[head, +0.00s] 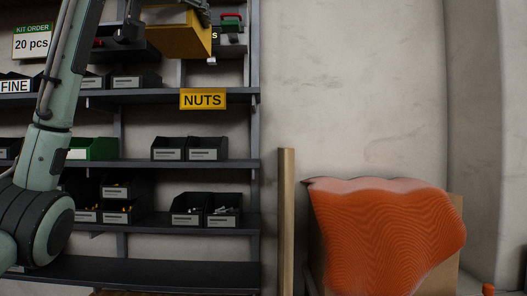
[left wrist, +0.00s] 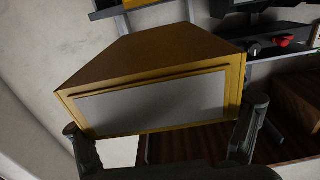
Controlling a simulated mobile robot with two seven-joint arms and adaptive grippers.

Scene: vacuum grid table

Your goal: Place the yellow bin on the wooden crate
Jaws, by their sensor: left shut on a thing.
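The yellow bin (head: 180,38) is high up at the top of the head view, in front of the shelf rack and partly cut off by the frame edge. My left gripper (head: 135,28) is shut on it. In the left wrist view the bin (left wrist: 155,62) sits between the two fingers, with its pale label panel facing the camera. I cannot pick out the wooden crate for certain; a brown wooden box (left wrist: 301,104) shows at the right edge of the left wrist view. My right gripper is out of view.
A dark shelf rack (head: 160,164) with black bins and a green bin (head: 97,149) stands behind my left arm. A yellow NUTS sign (head: 203,99) hangs on a shelf edge. A wooden post (head: 287,220) and an orange ribbed cover (head: 385,235) over a tan box stand to the right.

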